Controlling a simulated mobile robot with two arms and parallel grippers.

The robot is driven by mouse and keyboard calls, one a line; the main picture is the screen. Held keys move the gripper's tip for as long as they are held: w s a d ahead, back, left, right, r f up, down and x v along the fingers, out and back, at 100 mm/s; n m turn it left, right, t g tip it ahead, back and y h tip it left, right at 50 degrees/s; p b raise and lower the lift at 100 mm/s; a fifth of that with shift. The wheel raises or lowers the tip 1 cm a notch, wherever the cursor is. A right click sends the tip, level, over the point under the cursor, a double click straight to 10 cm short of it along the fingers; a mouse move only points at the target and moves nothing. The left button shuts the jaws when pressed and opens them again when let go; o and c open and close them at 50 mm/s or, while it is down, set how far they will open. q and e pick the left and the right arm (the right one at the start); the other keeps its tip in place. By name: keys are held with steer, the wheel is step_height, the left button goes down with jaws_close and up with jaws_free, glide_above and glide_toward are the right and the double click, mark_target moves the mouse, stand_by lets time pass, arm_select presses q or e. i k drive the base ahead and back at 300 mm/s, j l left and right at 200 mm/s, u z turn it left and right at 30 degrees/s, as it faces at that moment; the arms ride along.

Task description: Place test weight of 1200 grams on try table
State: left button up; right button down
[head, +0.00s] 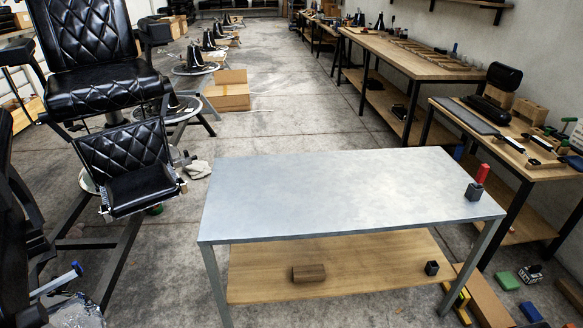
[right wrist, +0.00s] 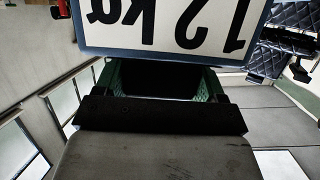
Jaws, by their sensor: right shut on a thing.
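The try table, with a grey metal top (head: 340,190) and a wooden lower shelf (head: 370,265), stands in the middle of the head view. The test weight (right wrist: 185,35) fills the top of the right wrist view. Its white, dark-edged label reads "1 2 kg" upside down; the label's top is cut off. My right gripper (right wrist: 155,85), with green and black parts, is shut on the weight. Neither gripper shows in the head view, so the weight's place over the table cannot be told from there. My left gripper is not in view.
A brown block (head: 309,273) and a small black cube (head: 432,268) lie on the shelf. A black barber chair (head: 105,90) stands left, workbenches (head: 425,62) right.

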mark_target(341, 188)
steer(key=i+j+z, duration=0.15)
steer(key=i, duration=0.4)
steer(key=i+j+z, duration=0.1)
steer(key=i+j, duration=0.35)
steer(key=i+j+z, duration=0.15)
steer(key=i+j, duration=0.2)
steer(key=i, duration=0.25)
